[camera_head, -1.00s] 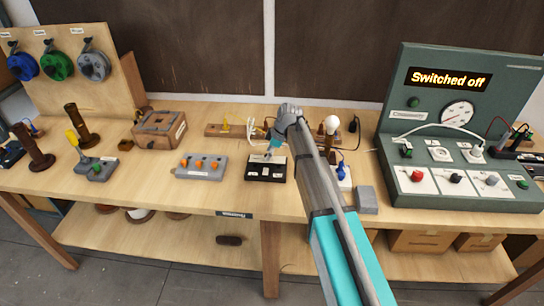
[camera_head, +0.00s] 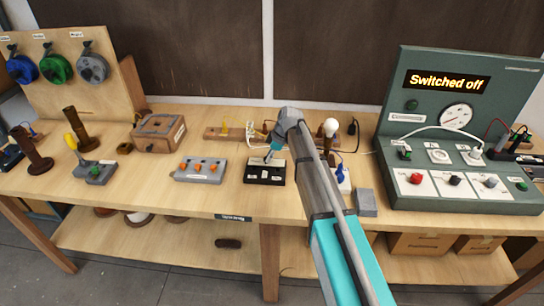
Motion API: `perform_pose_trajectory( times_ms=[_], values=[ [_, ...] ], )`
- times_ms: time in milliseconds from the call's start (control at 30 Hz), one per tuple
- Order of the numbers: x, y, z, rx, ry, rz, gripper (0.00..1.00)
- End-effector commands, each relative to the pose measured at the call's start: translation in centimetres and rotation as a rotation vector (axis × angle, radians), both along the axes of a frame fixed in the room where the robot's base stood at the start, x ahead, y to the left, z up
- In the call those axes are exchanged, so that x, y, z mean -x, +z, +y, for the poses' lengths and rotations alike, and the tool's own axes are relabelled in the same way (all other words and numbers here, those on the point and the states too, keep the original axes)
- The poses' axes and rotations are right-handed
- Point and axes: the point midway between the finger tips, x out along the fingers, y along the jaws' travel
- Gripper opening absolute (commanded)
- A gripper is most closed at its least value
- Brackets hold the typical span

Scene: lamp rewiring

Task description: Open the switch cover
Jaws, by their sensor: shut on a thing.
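A low black box (camera_head: 265,174) with white labels on its front stands near the middle of the bench. I take it to be the switch. A pale upper part, seemingly its cover (camera_head: 279,162), shows at its back edge. My gripper (camera_head: 270,157) comes down from behind and the right onto this back part. Its small teal fingers are shut on what looks like the cover. The fingertips are too small to see the exact hold. I cannot tell whether the cover is raised. My arm hides the bench just right of the box.
A grey block with orange knobs (camera_head: 200,169) is close on the left. A blue-and-white lamp part (camera_head: 343,178) and a grey block (camera_head: 366,203) lie right of my arm. A wooden strip (camera_head: 225,133) and bulb (camera_head: 331,127) are behind. A green test console (camera_head: 395,190) stands right.

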Motion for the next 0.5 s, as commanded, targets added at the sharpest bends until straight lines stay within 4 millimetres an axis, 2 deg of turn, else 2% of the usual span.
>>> perform_pose_trajectory(
  times_ms=[500],
  values=[
    [-0.64, 0.25, 0.94, -0.013, 0.004, 0.096, 0.0]
  ],
)
